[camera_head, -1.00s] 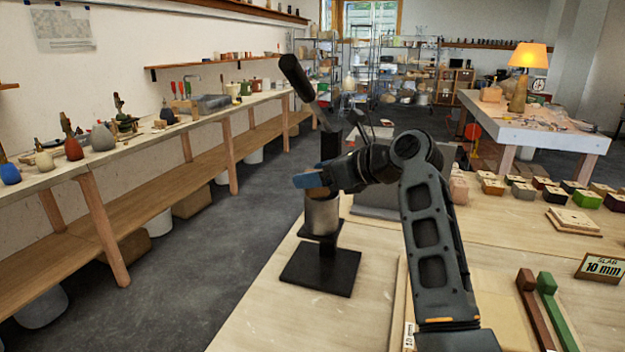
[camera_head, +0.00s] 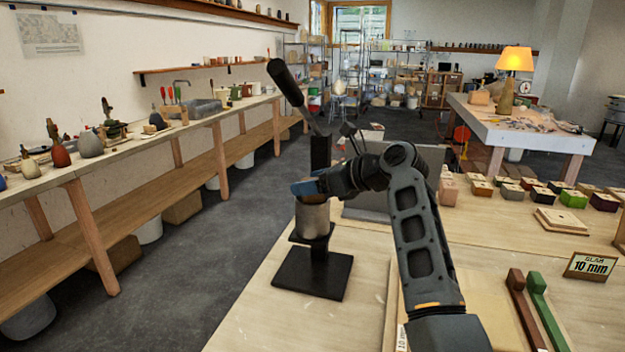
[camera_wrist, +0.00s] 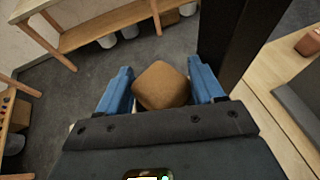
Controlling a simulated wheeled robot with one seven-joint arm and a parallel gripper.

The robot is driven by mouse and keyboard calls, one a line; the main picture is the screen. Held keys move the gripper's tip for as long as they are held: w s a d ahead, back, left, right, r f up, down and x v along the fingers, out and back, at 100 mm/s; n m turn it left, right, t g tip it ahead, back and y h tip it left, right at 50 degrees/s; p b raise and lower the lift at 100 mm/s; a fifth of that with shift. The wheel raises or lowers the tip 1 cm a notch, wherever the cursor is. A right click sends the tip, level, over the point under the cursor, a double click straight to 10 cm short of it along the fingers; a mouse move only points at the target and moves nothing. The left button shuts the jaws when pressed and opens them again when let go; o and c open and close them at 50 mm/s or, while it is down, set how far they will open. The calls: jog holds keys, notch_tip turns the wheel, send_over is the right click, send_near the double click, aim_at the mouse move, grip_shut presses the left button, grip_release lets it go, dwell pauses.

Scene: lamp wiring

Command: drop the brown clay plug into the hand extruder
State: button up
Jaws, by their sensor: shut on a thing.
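My gripper (camera_head: 305,188) is shut on the brown clay plug (camera_wrist: 160,86). The plug is a rounded block between the two blue fingers in the wrist view. In the head view my gripper is just above the mouth of the hand extruder's metal barrel (camera_head: 312,220), and the fingers largely hide the plug and the mouth. The extruder stands upright on a dark base plate (camera_head: 312,273), with a black post and its lever (camera_head: 285,82) raised to the upper left. I cannot tell whether the plug is exactly over the opening. The post also shows in the wrist view (camera_wrist: 226,42).
A grey panel (camera_head: 365,200) stands behind my arm. Several coloured blocks (camera_head: 513,192) line the table at right. Bare tabletop (camera_head: 250,325) surrounds the extruder base.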

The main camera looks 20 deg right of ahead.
jog(key=o, duration=1.4)
jog(key=shift+r, duration=0.1)
jog(key=shift+o, duration=0.2)
jog(key=shift+d, duration=0.1)
jog(key=shift+s+d+r, duration=0.1)
jog(key=shift+s+d, duration=0.05)
jog(key=shift+d, duration=0.05)
jog(key=b+v, duration=0.1)
jog(key=v, duration=0.6)
jog(key=shift+s, duration=0.25)
jog(key=shift+a, duration=0.3)
